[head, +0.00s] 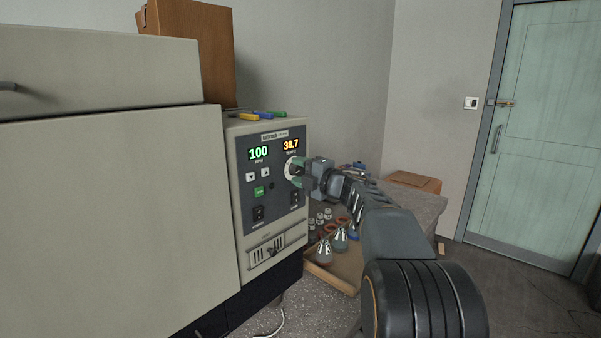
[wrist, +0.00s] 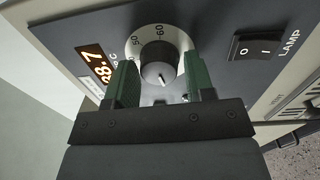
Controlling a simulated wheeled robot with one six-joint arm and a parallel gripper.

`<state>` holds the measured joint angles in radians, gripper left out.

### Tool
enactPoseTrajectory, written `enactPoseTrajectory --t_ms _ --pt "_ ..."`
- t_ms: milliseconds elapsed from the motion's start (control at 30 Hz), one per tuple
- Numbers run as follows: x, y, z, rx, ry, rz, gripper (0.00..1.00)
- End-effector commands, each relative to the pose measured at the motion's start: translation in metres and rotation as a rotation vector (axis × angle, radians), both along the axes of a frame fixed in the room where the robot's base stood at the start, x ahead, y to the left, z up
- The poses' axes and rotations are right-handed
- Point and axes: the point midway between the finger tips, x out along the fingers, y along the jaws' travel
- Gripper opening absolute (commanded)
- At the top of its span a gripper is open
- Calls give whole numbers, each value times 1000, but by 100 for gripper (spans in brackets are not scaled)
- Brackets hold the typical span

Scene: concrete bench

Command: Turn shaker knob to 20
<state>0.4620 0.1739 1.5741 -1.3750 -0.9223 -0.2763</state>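The shaker's control panel (head: 270,175) is dark, with a green display (head: 258,153) reading 100 and an orange display (head: 290,144) reading 38.7. The knob (wrist: 159,73) is grey with a pale pointer, on a white dial (wrist: 152,35) where 50 and 60 can be read; 20 cannot be seen. In the head view, my gripper (head: 299,173) is at the panel and partly covers the dial below the orange display. In the wrist view, its green fingers (wrist: 163,82) stand on either side of the knob, with a small gap showing at each side.
A lamp switch (wrist: 257,47) is right of the knob in the wrist view. Several flasks (head: 325,250) stand in a tray (head: 334,279) below my arm. Coloured pens (head: 262,115) and a brown box (head: 190,45) are on top of the shaker.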

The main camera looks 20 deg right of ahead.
Motion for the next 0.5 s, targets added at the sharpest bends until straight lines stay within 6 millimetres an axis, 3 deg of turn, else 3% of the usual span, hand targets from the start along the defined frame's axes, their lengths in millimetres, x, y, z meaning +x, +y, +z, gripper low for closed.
enactPoseTrajectory --t_ms 133,500 --pt "0 0 0 1 0 0 62" --pt "-10 -5 -1 1 1 -3 62"
